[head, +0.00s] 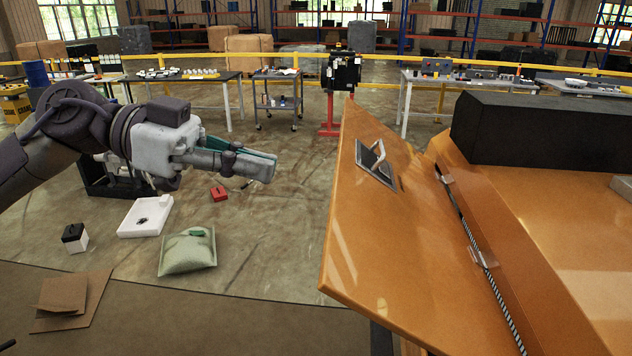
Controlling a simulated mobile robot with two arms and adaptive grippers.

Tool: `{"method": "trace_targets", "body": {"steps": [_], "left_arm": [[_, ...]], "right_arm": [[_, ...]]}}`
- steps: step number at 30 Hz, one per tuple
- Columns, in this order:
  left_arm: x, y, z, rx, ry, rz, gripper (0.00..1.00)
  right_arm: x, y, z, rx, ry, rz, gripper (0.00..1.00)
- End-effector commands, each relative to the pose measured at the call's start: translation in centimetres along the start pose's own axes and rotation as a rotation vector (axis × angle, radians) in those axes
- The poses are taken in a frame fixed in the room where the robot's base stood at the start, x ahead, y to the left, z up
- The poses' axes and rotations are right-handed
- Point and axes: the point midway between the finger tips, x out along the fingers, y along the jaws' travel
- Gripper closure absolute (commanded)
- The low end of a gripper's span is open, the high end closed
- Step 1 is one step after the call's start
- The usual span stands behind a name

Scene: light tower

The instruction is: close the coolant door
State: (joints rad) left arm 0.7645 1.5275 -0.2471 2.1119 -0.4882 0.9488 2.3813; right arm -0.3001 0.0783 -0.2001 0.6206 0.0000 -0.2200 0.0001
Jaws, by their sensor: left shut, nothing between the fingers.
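The coolant door (390,245) is an orange panel right of the middle in the head view. It stands swung open at an angle from the orange housing (545,230), with hinges and a striped cord along the gap. A grey latch handle (377,163) sits on the door's upper part. My left gripper (272,168) comes in from the left, shut and empty, pointing right toward the door. A gap of floor shows between its fingertips and the door's edge. My right gripper is not in view.
A black block (545,135) lies on top of the housing. On the floor at left are a green bag (187,251), a white tray (146,216), a red box (219,193) and cardboard (72,300). A yellow railing and tables stand farther back.

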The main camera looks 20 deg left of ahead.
Motion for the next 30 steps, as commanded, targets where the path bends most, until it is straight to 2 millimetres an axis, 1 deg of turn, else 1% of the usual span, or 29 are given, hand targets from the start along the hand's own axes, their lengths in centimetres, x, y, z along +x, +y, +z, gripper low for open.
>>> {"method": "trace_targets", "body": {"steps": [1, 2, 5, 8, 12, 20, 21, 22, 27, 30], "left_arm": [[0.1, 0.7, -0.1, -0.005, -0.026, 0.004, 1.0], [0.2, 0.9, -0.1, -0.007, -0.034, 0.006, 1.0], [0.9, 1.0, -0.1, -0.013, -0.038, 0.01, 1.0], [2.3, 1.0, -0.4, -0.011, -0.033, 0.012, 1.0], [5.1, 1.1, -0.6, -0.01, -0.03, 0.015, 1.0], [10.1, 1.1, -0.3, -0.011, -0.028, 0.014, 1.0], [10.0, 0.9, 0.8, -0.017, -0.033, 0.006, 1.0], [9.8, 0.9, 1.4, -0.021, -0.035, 0.005, 1.0], [9.1, 0.9, 3.1, -0.018, -0.034, 0.005, 1.0], [8.8, 0.9, 3.7, -0.017, -0.033, 0.005, 1.0]], "right_arm": [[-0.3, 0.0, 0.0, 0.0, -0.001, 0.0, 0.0], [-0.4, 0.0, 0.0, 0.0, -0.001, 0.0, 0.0], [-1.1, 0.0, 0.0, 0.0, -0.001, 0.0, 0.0], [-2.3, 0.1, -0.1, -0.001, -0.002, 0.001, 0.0], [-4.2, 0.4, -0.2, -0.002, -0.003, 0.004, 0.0], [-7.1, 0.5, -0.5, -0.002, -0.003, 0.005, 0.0], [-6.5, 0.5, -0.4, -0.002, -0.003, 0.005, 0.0], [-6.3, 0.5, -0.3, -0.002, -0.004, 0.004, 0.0], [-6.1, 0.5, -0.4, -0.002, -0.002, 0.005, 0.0], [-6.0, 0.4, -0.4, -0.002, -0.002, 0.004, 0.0]]}}
